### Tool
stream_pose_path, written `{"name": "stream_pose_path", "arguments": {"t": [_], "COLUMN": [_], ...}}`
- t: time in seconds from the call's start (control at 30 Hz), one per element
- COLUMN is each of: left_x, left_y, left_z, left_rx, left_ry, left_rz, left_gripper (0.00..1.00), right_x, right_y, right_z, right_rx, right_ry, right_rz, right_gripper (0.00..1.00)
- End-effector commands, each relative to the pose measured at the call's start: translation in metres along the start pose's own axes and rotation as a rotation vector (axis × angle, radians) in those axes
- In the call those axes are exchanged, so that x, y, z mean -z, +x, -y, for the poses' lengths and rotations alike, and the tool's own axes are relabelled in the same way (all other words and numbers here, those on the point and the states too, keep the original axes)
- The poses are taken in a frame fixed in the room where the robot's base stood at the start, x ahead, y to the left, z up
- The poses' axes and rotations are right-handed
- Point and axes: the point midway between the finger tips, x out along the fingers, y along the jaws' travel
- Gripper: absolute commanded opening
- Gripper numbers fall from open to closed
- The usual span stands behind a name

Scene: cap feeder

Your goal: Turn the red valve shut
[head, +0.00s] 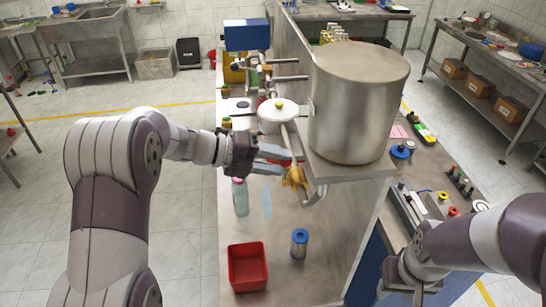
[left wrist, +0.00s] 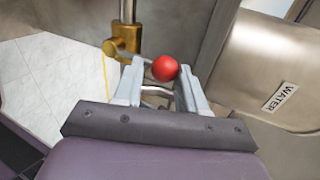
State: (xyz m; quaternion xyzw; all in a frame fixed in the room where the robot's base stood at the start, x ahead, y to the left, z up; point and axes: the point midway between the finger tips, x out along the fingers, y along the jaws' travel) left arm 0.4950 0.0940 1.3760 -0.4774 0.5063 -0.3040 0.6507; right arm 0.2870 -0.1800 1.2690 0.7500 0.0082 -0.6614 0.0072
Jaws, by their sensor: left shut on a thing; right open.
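The red valve handle shows as a round red knob (left wrist: 164,68) between my left fingers in the left wrist view; in the head view only a red sliver (head: 279,163) shows between them. Its brass valve body (head: 295,178) sits on a pipe under the big steel tank (head: 360,105); brass also shows in the left wrist view (left wrist: 126,35). My left gripper (head: 280,157) reaches in from the left and is shut on the handle. My right gripper (head: 402,278) is at the lower right, away from the valve; its fingers are hard to make out.
A bent metal outlet pipe (head: 316,196) hangs beside the valve. The tank's ledge and a metal panel close in the right side.

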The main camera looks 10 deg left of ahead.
Motion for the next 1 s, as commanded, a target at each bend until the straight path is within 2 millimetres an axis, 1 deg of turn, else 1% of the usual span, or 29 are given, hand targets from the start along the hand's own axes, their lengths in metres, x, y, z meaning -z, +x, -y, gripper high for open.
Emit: {"name": "stream_pose_path", "arguments": {"t": [0.03,0.57,0.6,0.67,0.7,1.0], "left_x": [0.0059,0.006,0.0061,0.0057,0.0053,0.0035], "left_y": [0.0055,0.0065,0.0065,0.0061,0.0058,0.0036], "left_z": [-0.016,-0.0177,-0.0176,-0.0167,-0.0159,-0.0106], "left_rx": [-0.02,-0.021,-0.021,-0.02,-0.019,-0.014], "left_ry": [-0.035,-0.051,-0.051,-0.049,-0.048,-0.04], "left_rz": [-0.02,-0.029,-0.029,-0.028,-0.027,-0.022], "left_gripper": [0.0,0.0,0.54,0.73,0.86,0.87], "right_x": [-0.0001,0.0,0.0,0.0,0.0,0.0002], "right_y": [0.0007,0.0002,0.0002,0.0001,0.0,-0.0017], "right_z": [0.0,0.0,0.0,0.0,0.0,0.0], "right_rx": [0.0,0.0,0.0,0.0,0.0,0.0], "right_ry": [0.0,0.0,0.0,0.0,0.0,0.0], "right_rz": [0.0,0.0,0.0,0.0,0.0,0.0], "right_gripper": [0.43,0.43,0.43,0.43,0.43,0.43]}}
